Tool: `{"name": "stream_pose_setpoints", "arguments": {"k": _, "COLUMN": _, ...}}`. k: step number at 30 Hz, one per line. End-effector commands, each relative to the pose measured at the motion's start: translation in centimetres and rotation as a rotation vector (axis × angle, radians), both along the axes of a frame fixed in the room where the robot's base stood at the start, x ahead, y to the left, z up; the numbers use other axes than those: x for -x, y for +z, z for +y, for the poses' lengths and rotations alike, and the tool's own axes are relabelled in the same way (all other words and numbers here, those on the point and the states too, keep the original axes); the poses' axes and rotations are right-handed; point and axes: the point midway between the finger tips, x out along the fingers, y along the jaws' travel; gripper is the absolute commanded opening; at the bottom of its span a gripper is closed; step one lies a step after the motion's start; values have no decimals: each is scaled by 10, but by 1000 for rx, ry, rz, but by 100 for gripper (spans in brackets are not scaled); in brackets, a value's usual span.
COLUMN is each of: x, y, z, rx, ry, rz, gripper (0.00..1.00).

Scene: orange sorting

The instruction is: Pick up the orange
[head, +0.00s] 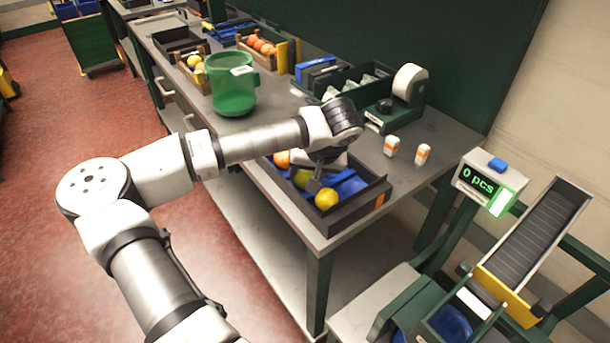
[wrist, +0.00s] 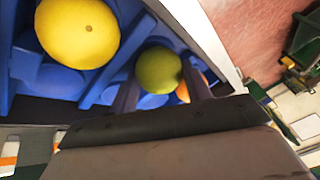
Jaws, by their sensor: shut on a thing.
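A dark tray (head: 345,222) with a blue insert stands at the near end of the bench. It holds a yellow fruit (head: 326,198), a greenish fruit (head: 302,178) and an orange-coloured fruit (head: 283,158). My gripper (head: 314,180) is down over the tray. In the wrist view my gripper (wrist: 160,88) has one finger on each side of the greenish fruit (wrist: 158,68) and is shut on it. The orange-coloured fruit (wrist: 185,92) is mostly hidden behind a finger. The yellow fruit (wrist: 78,30) lies apart, to the left. Whether the held fruit is clear of the tray cannot be told.
A green bucket (head: 233,85) stands on the bench behind my arm. A counter display (head: 480,180) reading "0 pcs" and a ramp (head: 535,240) are at the right.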

Motion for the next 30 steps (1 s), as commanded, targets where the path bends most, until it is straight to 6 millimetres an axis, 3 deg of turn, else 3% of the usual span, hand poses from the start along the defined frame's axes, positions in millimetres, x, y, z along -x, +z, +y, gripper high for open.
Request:
{"name": "stream_pose_setpoints", "arguments": {"k": 7, "x": -1, "y": 6, "z": 0, "rx": -1, "ry": 1, "rz": -1, "gripper": 24}}
{"name": "stream_pose_setpoints", "arguments": {"k": 11, "x": -1, "y": 21, "z": 1, "rx": -1, "ry": 2, "rz": -4, "gripper": 24}}
{"name": "stream_pose_setpoints", "arguments": {"k": 14, "x": -1, "y": 42, "z": 1, "rx": -3, "ry": 2, "rz": -5, "gripper": 24}}
{"name": "stream_pose_setpoints", "arguments": {"k": 24, "x": 0, "y": 141, "z": 0, "rx": -1, "ry": 2, "rz": -5, "gripper": 24}}
{"name": "stream_pose_setpoints", "arguments": {"k": 30, "x": 0, "y": 181, "z": 0, "rx": 0, "ry": 1, "rz": -3, "gripper": 24}}
